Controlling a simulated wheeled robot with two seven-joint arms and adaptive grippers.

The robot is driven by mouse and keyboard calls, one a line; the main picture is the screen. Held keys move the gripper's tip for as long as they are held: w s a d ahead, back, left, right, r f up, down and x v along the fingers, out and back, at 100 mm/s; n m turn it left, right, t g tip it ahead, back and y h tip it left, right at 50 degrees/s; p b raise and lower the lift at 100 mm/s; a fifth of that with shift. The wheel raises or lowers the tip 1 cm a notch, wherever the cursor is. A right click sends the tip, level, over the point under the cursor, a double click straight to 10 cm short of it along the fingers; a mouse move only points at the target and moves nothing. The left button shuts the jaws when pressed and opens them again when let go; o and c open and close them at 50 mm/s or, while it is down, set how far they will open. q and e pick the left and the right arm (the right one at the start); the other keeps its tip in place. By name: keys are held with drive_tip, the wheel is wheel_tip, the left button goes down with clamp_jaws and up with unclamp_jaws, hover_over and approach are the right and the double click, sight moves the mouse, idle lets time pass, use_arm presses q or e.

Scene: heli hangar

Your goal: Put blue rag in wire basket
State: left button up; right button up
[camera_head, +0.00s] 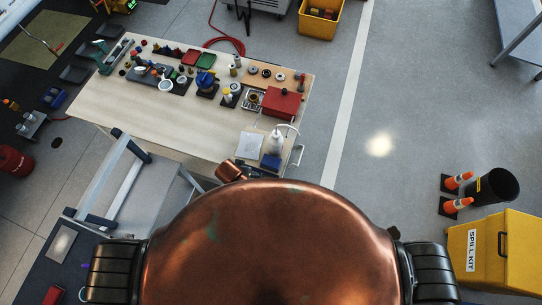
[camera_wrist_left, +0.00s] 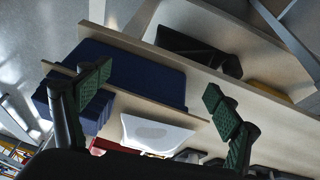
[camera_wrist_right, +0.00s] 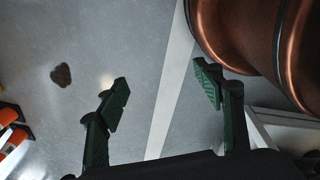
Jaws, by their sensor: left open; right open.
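A small blue item (camera_head: 271,162), which may be the blue rag, lies at the near right corner of the wooden table (camera_head: 150,110). I cannot tell for sure that it is cloth. No wire basket can be made out clearly; thin pale bars (camera_head: 297,152) show at that corner. My left gripper (camera_wrist_left: 160,100) is open, its fingers apart, with a dark blue surface (camera_wrist_left: 140,72) and a white item (camera_wrist_left: 155,133) beyond them. My right gripper (camera_wrist_right: 163,92) is open and empty above the grey floor.
A white bottle (camera_head: 276,141) and a red box (camera_head: 282,103) stand on the table's right part; several small items line its far side. A grey step frame (camera_head: 120,180) stands at the near left. A yellow spill kit bin (camera_head: 500,250) and cones are at right. Open floor lies right of the table.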

use_arm(q)
drive_tip(key=p, duration=0.2)
approach(270, 164)
drive_tip(key=a+f, duration=0.3)
drive_tip(key=a, duration=0.1)
drive_tip(key=d, duration=0.2)
drive_tip(key=w+d+f+m, duration=0.1)
drive_tip(key=shift+d, duration=0.35)
drive_tip(key=shift+x, duration=0.75)
drive_tip(key=x, duration=0.2)
drive_tip(key=p+x, duration=0.1)
drive_tip(key=x, duration=0.1)
drive_tip(key=shift+w+d, duration=0.2)
drive_tip(key=shift+d, duration=0.15)
drive_tip(key=shift+w+f, duration=0.2)
drive_tip(key=shift+f, duration=0.35)
use_arm(e)
drive_tip(key=shift+w+a+r, duration=0.1)
drive_tip(key=shift+r, duration=1.1)
drive_tip(key=shift+w+a+r, duration=0.1)
drive_tip(key=shift+r, duration=1.05)
use_arm(q)
drive_tip(key=shift+c, duration=0.3)
drive_tip(key=c, duration=1.2)
use_arm(e)
drive_tip(key=shift+w+a, duration=0.1)
drive_tip(key=shift+a, duration=0.25)
